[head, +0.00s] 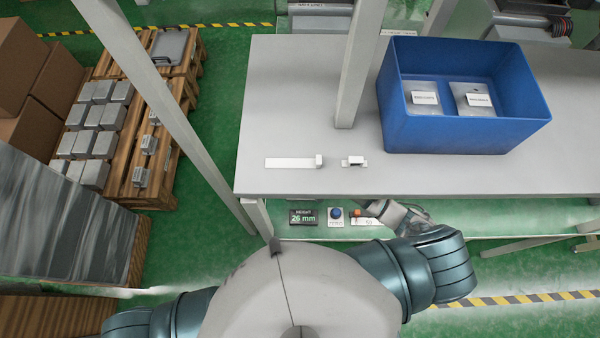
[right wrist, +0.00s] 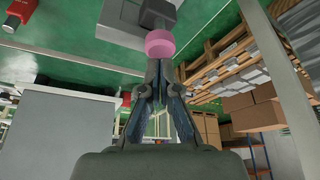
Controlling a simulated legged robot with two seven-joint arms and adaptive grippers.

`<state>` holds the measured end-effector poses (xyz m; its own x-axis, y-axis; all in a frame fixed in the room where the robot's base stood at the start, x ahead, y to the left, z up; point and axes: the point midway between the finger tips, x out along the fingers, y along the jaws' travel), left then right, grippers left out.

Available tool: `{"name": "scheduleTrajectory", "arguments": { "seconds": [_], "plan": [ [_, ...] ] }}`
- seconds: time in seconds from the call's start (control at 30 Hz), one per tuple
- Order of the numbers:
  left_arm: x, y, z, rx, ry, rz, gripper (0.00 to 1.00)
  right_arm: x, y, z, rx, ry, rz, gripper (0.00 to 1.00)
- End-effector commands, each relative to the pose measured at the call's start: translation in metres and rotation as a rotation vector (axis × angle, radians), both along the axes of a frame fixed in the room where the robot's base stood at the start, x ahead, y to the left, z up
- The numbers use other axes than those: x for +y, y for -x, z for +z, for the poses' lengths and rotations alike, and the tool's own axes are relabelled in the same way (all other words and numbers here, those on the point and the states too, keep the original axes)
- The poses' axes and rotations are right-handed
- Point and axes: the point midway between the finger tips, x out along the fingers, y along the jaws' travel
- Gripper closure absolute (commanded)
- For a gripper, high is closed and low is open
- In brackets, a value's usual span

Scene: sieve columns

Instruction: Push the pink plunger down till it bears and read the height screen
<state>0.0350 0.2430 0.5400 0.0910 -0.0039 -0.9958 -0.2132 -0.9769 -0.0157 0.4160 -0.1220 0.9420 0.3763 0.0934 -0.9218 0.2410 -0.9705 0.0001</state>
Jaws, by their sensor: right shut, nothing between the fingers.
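The height screen (head: 303,217) is a dark display below the table's front edge in the head view; it reads 26 mm. In the right wrist view the pink plunger (right wrist: 160,44) shows as a pink disc next to a dark part on a grey block. My right gripper (right wrist: 155,68) is shut and empty, its fingertips close to the pink disc; I cannot tell whether they touch. In the head view my right arm reaches below the table edge, and the pink plunger is not seen there. My left gripper is out of view.
A blue button (head: 336,212) and a small orange-topped part (head: 357,212) sit right of the screen. On the table (head: 290,110) are a blue bin (head: 465,138) with two labelled grey pieces, a white strip (head: 292,163) and a small white-topped block (head: 354,161). Grey posts rise nearby.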

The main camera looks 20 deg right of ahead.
Motion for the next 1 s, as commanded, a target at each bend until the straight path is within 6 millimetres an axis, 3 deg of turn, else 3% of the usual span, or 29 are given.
{"name": "scheduleTrajectory", "arguments": {
  "seconds": [0.8, 1.0],
  "plan": [
    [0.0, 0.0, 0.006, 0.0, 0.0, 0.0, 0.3, 0.001, -0.001, 0.073, -0.002, -0.003, 0.0, 1.0],
    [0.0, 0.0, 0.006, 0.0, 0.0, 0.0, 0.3, 0.0, 0.0, 0.08, -0.002, -0.001, 0.0, 1.0]
  ]
}}
